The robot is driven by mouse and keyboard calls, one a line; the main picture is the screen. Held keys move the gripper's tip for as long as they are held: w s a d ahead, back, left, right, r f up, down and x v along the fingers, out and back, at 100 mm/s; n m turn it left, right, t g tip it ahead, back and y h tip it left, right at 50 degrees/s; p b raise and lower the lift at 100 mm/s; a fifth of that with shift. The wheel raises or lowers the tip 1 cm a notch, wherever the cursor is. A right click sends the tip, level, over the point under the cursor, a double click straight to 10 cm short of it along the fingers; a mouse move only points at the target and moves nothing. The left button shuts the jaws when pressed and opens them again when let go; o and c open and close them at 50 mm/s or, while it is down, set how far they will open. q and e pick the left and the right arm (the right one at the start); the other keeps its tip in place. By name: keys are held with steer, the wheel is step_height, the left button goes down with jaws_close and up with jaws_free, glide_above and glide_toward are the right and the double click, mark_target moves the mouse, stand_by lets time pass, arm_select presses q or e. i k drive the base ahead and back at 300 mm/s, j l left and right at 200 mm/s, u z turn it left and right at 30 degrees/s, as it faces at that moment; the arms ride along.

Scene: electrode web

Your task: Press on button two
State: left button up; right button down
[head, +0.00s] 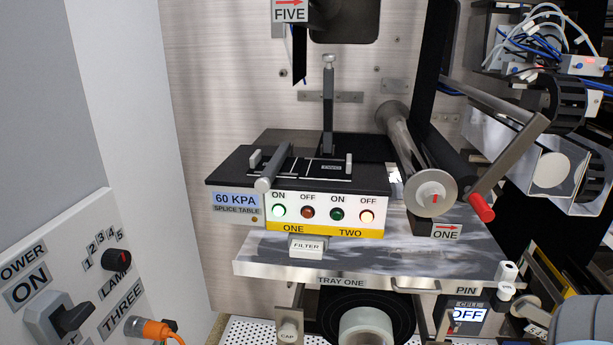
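The splice table's control panel (330,203) faces me in the middle of the head view, with a row of ON and OFF buttons above a yellow strip marked ONE and TWO. Button two's ON button (337,215) is dark green and looks unlit. Button two's OFF button (367,216) at its right glows red. Button one's ON button (279,211) glows green, and button one's OFF button (308,212) is dull red. Nothing covers the buttons. I make out neither of my grippers; only a rounded grey part, probably of my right arm, shows at the lower right corner.
A shelf (270,268) with a filter block (307,247) juts out below the panel. A roller (431,192) and a red-tipped crank (482,208) stand at the right. A white switch panel (75,285) is at the lower left. The space before the buttons looks clear.

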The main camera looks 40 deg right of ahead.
mark_target(336, 216)
steer(key=k+l+z, duration=0.1)
steer(key=z, duration=0.3)
steer(key=k+l+z, duration=0.15)
steer(key=z, duration=0.2)
steer(key=l+z, duration=0.2)
steer(key=z, duration=0.2)
steer(key=k, duration=0.05)
